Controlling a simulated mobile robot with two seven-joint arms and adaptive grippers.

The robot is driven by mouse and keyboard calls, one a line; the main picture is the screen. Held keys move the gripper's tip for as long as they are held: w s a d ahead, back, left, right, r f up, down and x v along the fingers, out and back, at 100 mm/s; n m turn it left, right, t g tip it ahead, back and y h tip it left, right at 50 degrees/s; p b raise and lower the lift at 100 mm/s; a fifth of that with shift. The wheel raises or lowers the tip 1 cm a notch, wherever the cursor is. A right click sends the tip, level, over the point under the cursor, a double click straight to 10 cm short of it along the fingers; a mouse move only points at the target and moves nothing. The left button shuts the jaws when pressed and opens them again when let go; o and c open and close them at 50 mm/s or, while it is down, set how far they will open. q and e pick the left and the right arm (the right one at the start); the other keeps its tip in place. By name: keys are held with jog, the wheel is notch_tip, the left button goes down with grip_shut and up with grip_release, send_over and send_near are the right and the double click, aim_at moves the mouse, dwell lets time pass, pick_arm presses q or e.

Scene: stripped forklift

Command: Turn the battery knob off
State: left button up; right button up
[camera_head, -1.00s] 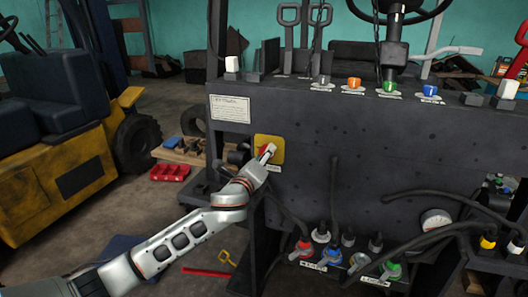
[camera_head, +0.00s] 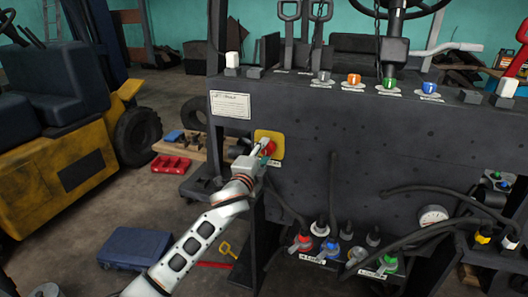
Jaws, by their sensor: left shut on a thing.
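The battery knob (camera_head: 268,147) is red and sits on a yellow square plate (camera_head: 275,136) on the left part of the dark forklift panel. My left gripper (camera_head: 262,152) is at the knob, with its arm coming up from the lower part of the picture. Its fingers are shut on the knob and cover part of it, so the knob's exact angle is hard to tell. My right gripper does not show.
The dark panel (camera_head: 350,150) carries a row of coloured knobs along its top. Black hoses and a round gauge (camera_head: 432,217) are at the lower right. A red tray (camera_head: 170,164), a blue case (camera_head: 135,248) and a yellow forklift (camera_head: 45,190) are on the left.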

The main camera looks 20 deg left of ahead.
pick_arm(q)
jog(key=shift+f+n, duration=0.15)
jog(key=shift+n, duration=0.25)
jog(key=o, duration=1.1)
jog(key=shift+s, duration=0.1)
jog(key=s, duration=1.2)
jog(key=shift+a, duration=0.2)
jog(key=shift+w, duration=0.1)
